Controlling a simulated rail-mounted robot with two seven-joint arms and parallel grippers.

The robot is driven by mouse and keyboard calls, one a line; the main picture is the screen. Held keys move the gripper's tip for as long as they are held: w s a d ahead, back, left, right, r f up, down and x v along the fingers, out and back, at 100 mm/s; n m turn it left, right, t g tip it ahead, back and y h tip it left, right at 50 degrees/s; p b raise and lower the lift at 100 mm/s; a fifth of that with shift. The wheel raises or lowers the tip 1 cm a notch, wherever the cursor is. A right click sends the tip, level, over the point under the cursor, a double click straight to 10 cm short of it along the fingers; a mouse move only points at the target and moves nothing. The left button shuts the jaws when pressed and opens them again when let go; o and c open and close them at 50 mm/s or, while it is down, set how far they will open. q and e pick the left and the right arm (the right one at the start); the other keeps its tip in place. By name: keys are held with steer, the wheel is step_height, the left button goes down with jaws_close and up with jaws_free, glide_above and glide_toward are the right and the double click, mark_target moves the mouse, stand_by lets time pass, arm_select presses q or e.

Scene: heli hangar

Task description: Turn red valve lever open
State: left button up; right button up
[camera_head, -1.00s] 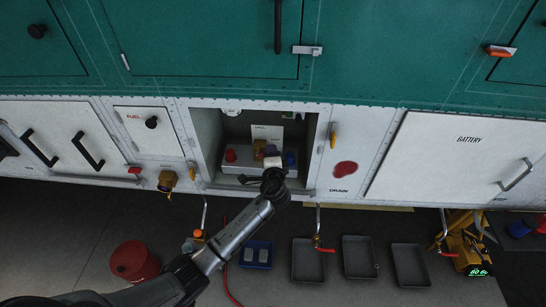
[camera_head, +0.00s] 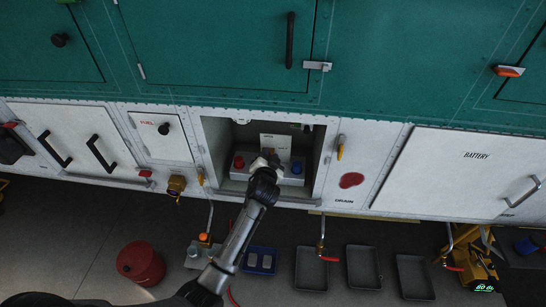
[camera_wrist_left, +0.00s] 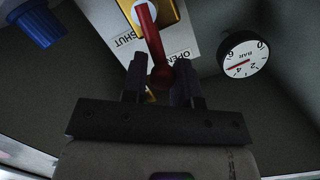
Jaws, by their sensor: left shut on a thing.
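The red valve lever (camera_wrist_left: 150,35) shows in the left wrist view, running down from a yellow valve body (camera_wrist_left: 166,12) at the top. Its rounded end lies between the two dark fingers of my left gripper (camera_wrist_left: 160,85), which is shut on it. The lever end sits between the printed words SHUT, to its left, and OPEN, to its right. In the head view my left gripper (camera_head: 267,163) reaches into the open recess (camera_head: 212,140) in the white side panel and hides most of the lever. My right gripper is not in view.
Inside the recess are a red knob (camera_head: 239,162) on the left and a blue knob (camera_head: 297,168) on the right. A BAR gauge (camera_wrist_left: 243,55) is right of the lever in the wrist view. Below are grey trays (camera_head: 311,268) and a red bucket (camera_head: 140,262).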

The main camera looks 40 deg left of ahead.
arm_select(q)
steer(key=shift+s+a+r+n, duration=0.1)
steer(key=shift+s+a+n, duration=0.15)
steer(key=shift+a+n, duration=0.3)
steer(key=shift+n, duration=0.25)
steer(key=shift+s+f, duration=0.1)
steer(key=shift+f, duration=0.2)
steer(key=o, duration=0.8)
steer(key=shift+s+a, duration=0.1)
steer(key=shift+a, duration=0.1)
steer(key=shift+r, duration=0.1)
steer(key=shift+d, duration=0.2)
